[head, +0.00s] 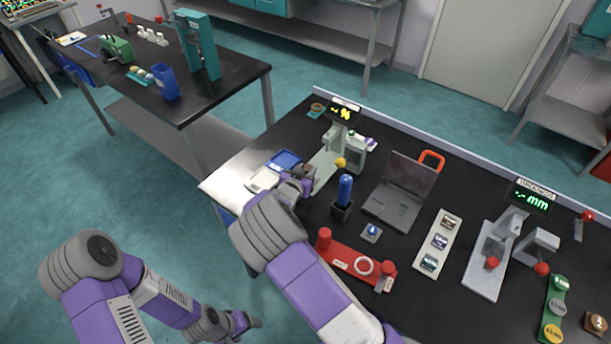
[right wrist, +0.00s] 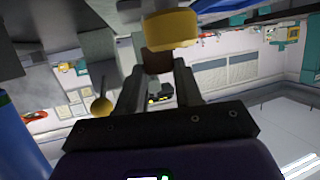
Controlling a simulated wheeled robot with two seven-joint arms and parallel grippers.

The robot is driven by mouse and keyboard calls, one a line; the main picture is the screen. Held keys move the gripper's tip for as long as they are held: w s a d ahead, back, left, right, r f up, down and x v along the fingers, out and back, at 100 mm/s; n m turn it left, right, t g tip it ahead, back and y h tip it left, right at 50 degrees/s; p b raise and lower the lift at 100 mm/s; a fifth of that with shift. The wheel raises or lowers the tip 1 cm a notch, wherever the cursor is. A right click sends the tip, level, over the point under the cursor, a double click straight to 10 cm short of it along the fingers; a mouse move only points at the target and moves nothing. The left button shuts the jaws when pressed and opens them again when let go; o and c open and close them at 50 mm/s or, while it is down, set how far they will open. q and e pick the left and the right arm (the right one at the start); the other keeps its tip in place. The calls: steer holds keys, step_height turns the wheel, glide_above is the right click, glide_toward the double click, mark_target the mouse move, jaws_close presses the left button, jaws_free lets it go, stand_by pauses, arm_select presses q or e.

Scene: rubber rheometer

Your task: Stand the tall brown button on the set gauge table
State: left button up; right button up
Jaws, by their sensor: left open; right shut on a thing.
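My right gripper (head: 304,177) is shut on the brown button (right wrist: 157,62), which shows as a dark brown block between the fingertips in the right wrist view. In the head view the button is small and partly hidden by the gripper. The set gauge (head: 335,150) is the grey stand with the "%" display. The gripper is beside it, at its left front. In the right wrist view a yellow cylinder (right wrist: 174,28) lies just above the button in the picture; I cannot tell whether they touch. My left gripper (head: 240,322) is open and empty, low, away from the bench.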

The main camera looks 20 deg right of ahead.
steer(key=shift+f, duration=0.65)
steer(key=shift+f, duration=0.15)
steer(key=o, duration=1)
steer(key=shift+r, duration=0.25)
steer(key=p+v, duration=0.1)
steer(key=v, duration=1.1)
steer(key=shift+f, duration=0.1)
